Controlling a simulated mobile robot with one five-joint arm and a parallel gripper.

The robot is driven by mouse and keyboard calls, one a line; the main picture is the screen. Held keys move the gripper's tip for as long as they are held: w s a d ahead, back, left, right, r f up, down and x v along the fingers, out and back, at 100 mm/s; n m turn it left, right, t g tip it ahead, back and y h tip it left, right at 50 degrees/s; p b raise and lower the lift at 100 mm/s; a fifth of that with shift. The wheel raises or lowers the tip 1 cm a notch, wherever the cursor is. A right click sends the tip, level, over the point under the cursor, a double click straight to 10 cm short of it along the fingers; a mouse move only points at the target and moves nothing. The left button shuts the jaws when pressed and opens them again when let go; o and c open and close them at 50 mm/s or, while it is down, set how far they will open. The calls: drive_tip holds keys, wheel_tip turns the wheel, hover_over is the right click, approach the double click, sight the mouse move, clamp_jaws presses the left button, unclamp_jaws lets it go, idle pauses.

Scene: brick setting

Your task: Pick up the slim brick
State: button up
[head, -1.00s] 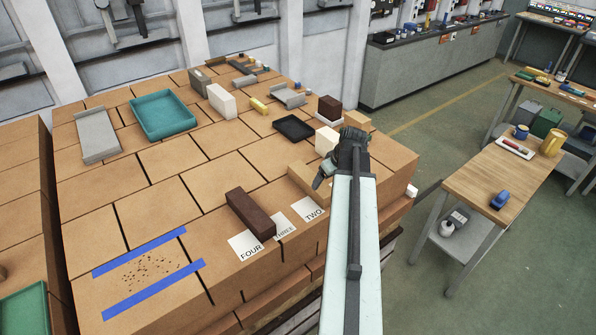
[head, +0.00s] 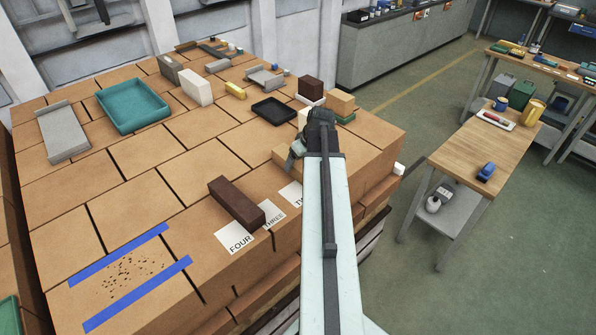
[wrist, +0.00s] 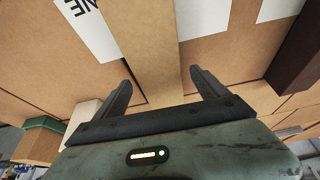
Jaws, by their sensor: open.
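A slim tan brick (head: 282,156) lies near the front right of the brick-topped stack, behind the "TWO" card, partly hidden by my gripper (head: 296,157). In the wrist view the long tan brick (wrist: 147,42) runs between the two fingers of my gripper (wrist: 161,80). The fingers are spread apart, and I cannot tell whether they touch it. A dark brown brick (head: 236,202) lies to the left by the "FOUR" and "THREE" cards; it also shows at the right of the wrist view (wrist: 298,62).
A cream brick (head: 303,118) stands just behind my gripper, with a tan block (head: 341,100) on green beyond it. A black tray (head: 273,109) and teal tray (head: 132,106) are farther back.

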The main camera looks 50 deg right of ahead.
sight(299, 162)
drive_tip(key=b+x, duration=0.1)
drive_tip(key=x, duration=0.2)
drive_tip(key=shift+f+b, duration=0.2)
drive_tip(key=shift+b, duration=0.2)
drive_tip(key=shift+r, duration=0.2)
clamp_jaws()
drive_tip(key=shift+r+p, duration=0.15)
drive_tip(key=shift+p, duration=0.15)
wheel_tip(299, 162, up, 10)
drive_tip(key=p, duration=1)
